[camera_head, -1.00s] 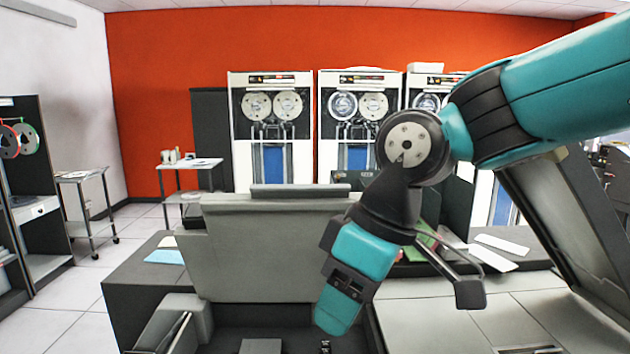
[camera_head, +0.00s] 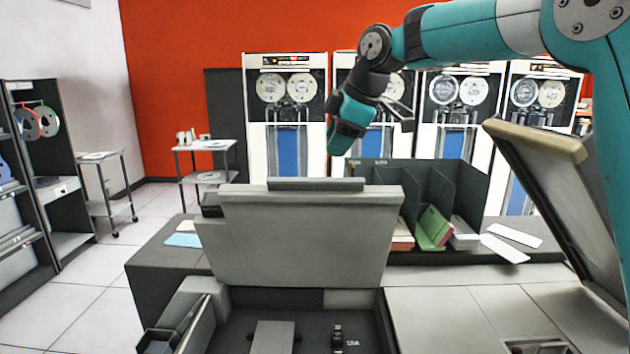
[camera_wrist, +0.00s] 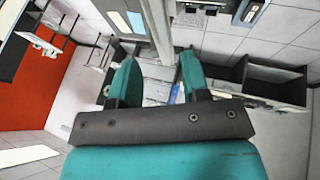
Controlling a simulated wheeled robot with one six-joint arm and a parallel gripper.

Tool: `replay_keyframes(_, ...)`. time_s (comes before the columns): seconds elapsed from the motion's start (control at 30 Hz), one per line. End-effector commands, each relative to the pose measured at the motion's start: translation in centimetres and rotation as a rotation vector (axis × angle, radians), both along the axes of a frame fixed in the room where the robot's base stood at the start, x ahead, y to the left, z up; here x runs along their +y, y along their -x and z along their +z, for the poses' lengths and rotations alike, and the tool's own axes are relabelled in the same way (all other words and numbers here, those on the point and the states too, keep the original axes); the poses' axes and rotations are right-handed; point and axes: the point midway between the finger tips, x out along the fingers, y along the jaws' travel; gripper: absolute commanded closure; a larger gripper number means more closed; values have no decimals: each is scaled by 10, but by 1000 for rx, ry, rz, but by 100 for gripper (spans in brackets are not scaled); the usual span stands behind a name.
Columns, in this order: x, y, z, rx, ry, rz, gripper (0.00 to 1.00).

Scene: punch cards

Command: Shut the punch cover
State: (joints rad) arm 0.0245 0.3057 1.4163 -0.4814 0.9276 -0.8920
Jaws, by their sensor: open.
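The grey punch cover (camera_head: 300,235) stands raised, tilted back, in the middle of the head view, with a darker grey strip (camera_head: 315,184) along its top edge. Below it the punch bay (camera_head: 300,325) is open, with dark parts inside. My gripper (camera_head: 338,146) is above the cover's top edge, right of its centre, pointing down and apart from it in the picture. In the wrist view my two teal fingers (camera_wrist: 158,78) are spread with nothing held between them. A pale bar (camera_wrist: 158,30) shows beyond them; I cannot tell what it is.
A second raised lid (camera_head: 540,140) leans at the right. Behind the cover stands a dark card rack (camera_head: 465,185) with coloured card stacks; loose white cards (camera_head: 505,248) lie beside it. The grey desk top (camera_head: 450,310) at right is mostly clear. Tape cabinets line the back.

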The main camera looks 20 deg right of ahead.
Motion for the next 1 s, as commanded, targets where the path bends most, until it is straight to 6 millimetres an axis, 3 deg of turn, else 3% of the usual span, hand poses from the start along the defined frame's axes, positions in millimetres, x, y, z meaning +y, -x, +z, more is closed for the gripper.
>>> replay_keyframes(0.3, 20, -29, -61, 6, -1, 1, 57)
replay_keyframes(0.5, 28, -42, -86, 3, -1, 0, 57)
replay_keyframes(0.93, 31, -46, -97, 0, -1, -1, 57)
replay_keyframes(1.0, 30, -46, -97, 0, -1, -1, 71)
